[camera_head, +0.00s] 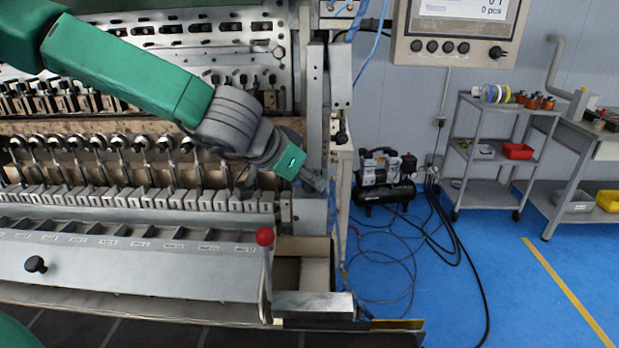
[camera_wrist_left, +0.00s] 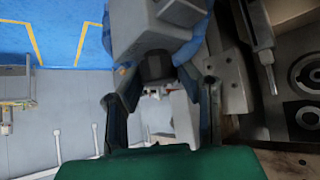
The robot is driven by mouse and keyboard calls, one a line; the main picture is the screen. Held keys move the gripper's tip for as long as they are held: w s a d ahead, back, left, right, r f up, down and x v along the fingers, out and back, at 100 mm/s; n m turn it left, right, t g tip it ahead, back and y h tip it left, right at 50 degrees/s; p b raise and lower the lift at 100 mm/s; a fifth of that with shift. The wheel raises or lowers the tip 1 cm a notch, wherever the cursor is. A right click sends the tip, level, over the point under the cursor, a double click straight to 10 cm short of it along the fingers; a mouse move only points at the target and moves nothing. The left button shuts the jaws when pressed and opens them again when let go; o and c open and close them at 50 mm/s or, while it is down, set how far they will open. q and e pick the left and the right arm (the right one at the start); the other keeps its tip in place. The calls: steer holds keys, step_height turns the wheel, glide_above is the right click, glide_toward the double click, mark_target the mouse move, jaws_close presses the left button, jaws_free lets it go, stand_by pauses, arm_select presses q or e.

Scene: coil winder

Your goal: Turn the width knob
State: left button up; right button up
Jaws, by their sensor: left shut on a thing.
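My left gripper (camera_head: 316,181) is at the right end of the grey machine, low beside its upright post. It also shows in the left wrist view (camera_wrist_left: 158,82), with one finger on each side of a short black knob (camera_wrist_left: 156,65). The knob sticks out of a grey block (camera_wrist_left: 150,30), and the gripper is shut on it. In the head view the gripped knob cannot be made out. I cannot read any label naming it as the width knob. My right gripper is not in view.
The coil winder (camera_head: 140,270) fills the left side. A lever with a red ball (camera_head: 265,237) stands in front of the gripper. A control panel (camera_head: 458,30) hangs above right. A compressor (camera_head: 385,178), loose cables and a trolley (camera_head: 495,155) stand behind; blue floor is clear at right.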

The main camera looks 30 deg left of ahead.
arm_select(q)
steer(key=n+y+p, duration=0.3)
steer(key=n, duration=0.1)
steer(key=shift+r+y, duration=0.1)
steer(key=shift+y, duration=0.2)
steer(key=n+y+p, duration=0.1)
steer(key=n+p, duration=0.1)
steer(key=n+y+p, duration=0.1)
steer(key=n+p, duration=0.1)
steer(key=p, duration=0.1)
steer(key=shift+d+r+g+y, duration=0.1)
steer(key=shift+g+y, duration=0.2)
steer(key=shift+g, duration=0.1)
steer(key=shift+f+n+g+y+p, duration=0.2)
steer(key=shift+n+g+y+p, duration=0.25)
steer(key=shift+n+p, duration=0.65)
steer(key=o, duration=1.1)
steer(key=shift+o, duration=0.2)
